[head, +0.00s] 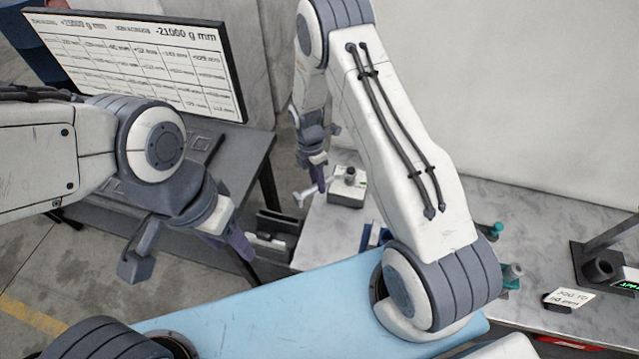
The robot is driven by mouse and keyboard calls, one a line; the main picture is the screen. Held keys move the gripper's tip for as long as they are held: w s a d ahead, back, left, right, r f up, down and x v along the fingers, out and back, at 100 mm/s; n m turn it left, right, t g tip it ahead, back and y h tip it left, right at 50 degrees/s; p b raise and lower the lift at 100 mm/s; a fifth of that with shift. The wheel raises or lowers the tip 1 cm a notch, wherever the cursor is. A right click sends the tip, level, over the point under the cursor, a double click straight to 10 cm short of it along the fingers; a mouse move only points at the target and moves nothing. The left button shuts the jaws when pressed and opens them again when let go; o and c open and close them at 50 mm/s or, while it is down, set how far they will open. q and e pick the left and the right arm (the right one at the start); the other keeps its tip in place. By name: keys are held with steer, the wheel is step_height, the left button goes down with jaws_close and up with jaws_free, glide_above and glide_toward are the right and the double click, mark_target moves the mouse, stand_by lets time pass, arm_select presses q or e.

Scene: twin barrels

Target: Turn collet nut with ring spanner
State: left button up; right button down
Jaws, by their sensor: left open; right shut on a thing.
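My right gripper (317,177) hangs at the end of the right arm above the left end of the marble-topped bench. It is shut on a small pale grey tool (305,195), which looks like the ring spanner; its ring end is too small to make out. A small pale block (346,196) with a dark round fitting (350,174) on top stands on the bench just right of the tool. The fitting may be the collet nut. The tool and fitting appear apart. My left gripper (187,254) is open and empty, its fingers wide apart, left of the bench.
A monitor (140,62) stands on a dark desk (258,150) at the left. Teal-ended tools (512,270), a white card (570,297) and a dark stand (598,268) are on the bench (470,205) at right. My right arm hides the bench middle.

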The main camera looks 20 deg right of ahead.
steer(key=shift+w+a+m+b, duration=0.15)
steer(key=shift+w+m+b, duration=0.4)
steer(key=shift+w+m, duration=0.5)
steer(key=shift+w+m+y+b, duration=0.4)
steer(key=shift+w+m+b, duration=0.2)
steer(key=shift+w+m, duration=0.4)
steer(key=shift+w, duration=0.15)
